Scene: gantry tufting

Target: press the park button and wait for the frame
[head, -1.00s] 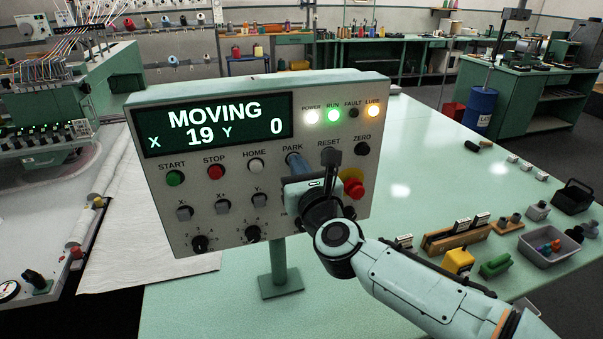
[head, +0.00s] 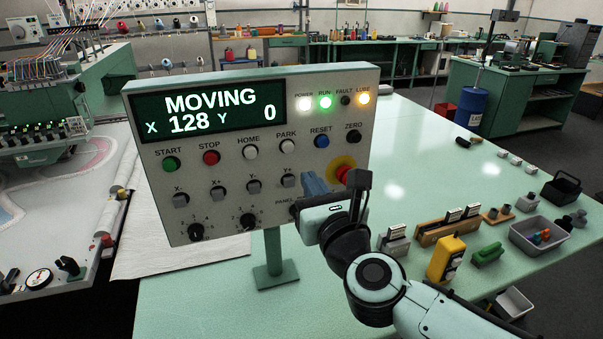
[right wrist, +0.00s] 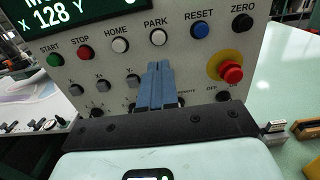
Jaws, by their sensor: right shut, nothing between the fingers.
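The control panel (head: 240,218) stands on a post on the green table. Its display (head: 209,114) reads MOVING, X 128, Y 0. The PARK button (head: 287,146) is white and uncovered; it also shows in the right wrist view (right wrist: 158,38). My right gripper (head: 312,183) is shut and empty, with its blue fingers below and right of the PARK button, apart from it. In the right wrist view the fingers (right wrist: 157,72) point up toward PARK. The frame (head: 100,158) shows partly at the left edge. My left gripper is not in view.
The red emergency stop (head: 343,174) sits right of my right fingers. The RESET button (head: 321,141) is blue. Power, run and lube lamps are lit; fault is dark. A yellow block (head: 444,259) and a grey bin (head: 545,238) are on the table at right.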

